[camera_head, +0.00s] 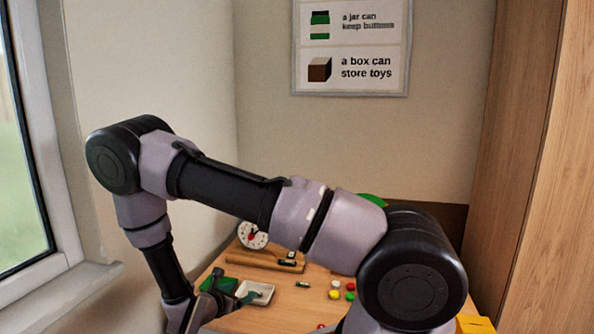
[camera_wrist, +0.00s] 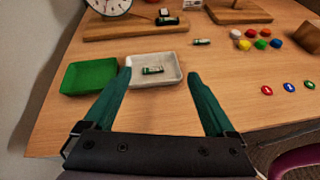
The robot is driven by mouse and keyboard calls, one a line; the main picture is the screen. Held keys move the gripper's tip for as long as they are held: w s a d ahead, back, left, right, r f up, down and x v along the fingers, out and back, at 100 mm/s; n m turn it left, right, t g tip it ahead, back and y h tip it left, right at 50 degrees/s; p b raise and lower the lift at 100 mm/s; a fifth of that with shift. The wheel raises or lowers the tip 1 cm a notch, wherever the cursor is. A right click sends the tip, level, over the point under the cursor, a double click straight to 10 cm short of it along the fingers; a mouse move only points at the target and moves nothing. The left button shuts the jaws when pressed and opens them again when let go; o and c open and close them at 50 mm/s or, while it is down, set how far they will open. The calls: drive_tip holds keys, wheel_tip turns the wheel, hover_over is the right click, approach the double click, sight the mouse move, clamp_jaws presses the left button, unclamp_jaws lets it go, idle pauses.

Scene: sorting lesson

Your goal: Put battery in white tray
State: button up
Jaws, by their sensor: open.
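The white tray (camera_wrist: 136,80) lies on the table between and just beyond my fingertips in the wrist view. It also shows in the head view (camera_head: 268,290). A small green-and-white battery (camera_wrist: 153,71) lies inside it. My gripper (camera_wrist: 160,74) is open, its two green fingers spread with nothing between them. A similar small battery-like piece (camera_wrist: 202,42) lies on the bare table beyond the tray to the right. A dark cylindrical piece (camera_wrist: 167,20) lies on the wooden board; I cannot tell for sure what it is.
A green tray (camera_wrist: 89,77) stands left of the white tray. A wooden board (camera_wrist: 120,31) with a dial (camera_wrist: 108,4) is behind. Several colored buttons (camera_wrist: 260,44) and round tokens (camera_wrist: 289,86) lie to the right. The table between is clear.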

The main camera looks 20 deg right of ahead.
drive_tip(key=s+d+r+m+g+y, duration=0.1)
drive_tip(key=s+d+r+m+g, duration=0.2)
drive_tip(key=r+m, duration=0.45)
drive_tip(key=d+r+m+g, duration=0.2)
drive_tip(key=d+r+m, duration=0.2)
drive_tip(key=r, duration=0.6)
drive_tip(key=s+d+r+m+g+y, duration=0.1)
drive_tip(key=s+d+r+m+g, duration=0.2)
drive_tip(key=r+m, duration=0.4)
drive_tip(key=s+r+m+t+y, duration=0.2)
drive_tip(key=s+r+m+y, duration=0.1)
drive_tip(key=r, duration=0.5)
drive_tip(key=s+d+r+m+t+y, duration=0.1)
drive_tip(key=s+r+m+y, duration=0.2)
drive_tip(key=s+r+m, duration=0.2)
drive_tip(key=s+d+r+m+t+y, duration=0.1)
drive_tip(key=s+r+m+t+y, duration=0.1)
drive_tip(key=s+r, duration=0.4)
wheel_tip(320, 180, up, 5)
drive_tip(key=shift+s+f+m+t+y, duration=0.25)
drive_tip(key=shift+m+y, duration=0.25)
drive_tip(key=shift+m, duration=0.45)
